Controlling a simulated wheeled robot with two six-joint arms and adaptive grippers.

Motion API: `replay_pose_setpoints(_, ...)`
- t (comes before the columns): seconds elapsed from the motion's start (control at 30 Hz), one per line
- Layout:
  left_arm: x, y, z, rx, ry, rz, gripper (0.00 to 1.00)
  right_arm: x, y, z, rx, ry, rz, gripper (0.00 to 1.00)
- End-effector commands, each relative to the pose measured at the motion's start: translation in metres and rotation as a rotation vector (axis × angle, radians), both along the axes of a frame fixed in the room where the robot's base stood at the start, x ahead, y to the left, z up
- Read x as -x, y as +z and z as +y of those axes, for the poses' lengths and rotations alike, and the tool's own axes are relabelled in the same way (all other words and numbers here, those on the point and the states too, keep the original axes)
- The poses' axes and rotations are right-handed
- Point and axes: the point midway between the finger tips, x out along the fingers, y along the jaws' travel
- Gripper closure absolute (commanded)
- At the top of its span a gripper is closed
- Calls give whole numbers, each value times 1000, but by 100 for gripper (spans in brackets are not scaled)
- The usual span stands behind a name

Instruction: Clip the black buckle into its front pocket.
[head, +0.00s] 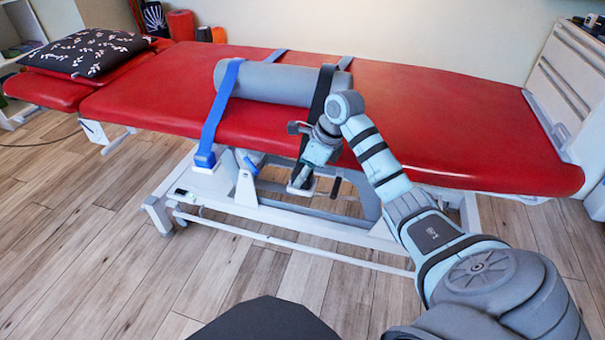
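A black strap (321,92) runs over the grey bolster (268,84) and down the front of the red couch. Its lower end, with the black buckle (298,182), hangs at a white front pocket (299,190) below the couch edge. I cannot tell whether the buckle is seated in the pocket or just above it. My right gripper (309,175) points down along the strap, close to the buckle, and hides part of both. Its fingers are too small and overlapped to tell whether they grip. My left gripper is not in view.
A blue strap (220,108) lies over the bolster to the left; its blue buckle (205,159) is at another white pocket (207,168). The red couch (440,120) carries a patterned pillow (85,51) at the far left. A white frame (290,245) stands below; the floor in front is clear.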

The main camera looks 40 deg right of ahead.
Motion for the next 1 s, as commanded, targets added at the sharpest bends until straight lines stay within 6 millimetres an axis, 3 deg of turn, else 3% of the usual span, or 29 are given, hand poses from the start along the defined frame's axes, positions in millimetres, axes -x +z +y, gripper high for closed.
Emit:
replay_pose_setpoints(0.07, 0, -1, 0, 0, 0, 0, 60, 3, -4, 2, -6, 1, 14, 97)
replay_pose_setpoints(0.1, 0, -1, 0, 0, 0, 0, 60, 3, -5, 2, -6, 1, 14, 66)
replay_pose_setpoints(0.23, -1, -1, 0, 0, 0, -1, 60, 3, -5, 1, -6, 0, 15, 45)
replay_pose_setpoints(0.67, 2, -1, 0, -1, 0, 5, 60, 4, 4, -3, -1, -3, 9, 44)
replay_pose_setpoints(0.77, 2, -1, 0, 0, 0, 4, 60, 10, 21, -7, 2, -3, 6, 44)
replay_pose_setpoints(1.0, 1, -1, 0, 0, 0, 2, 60, 32, 83, -20, 1, -3, 4, 44)
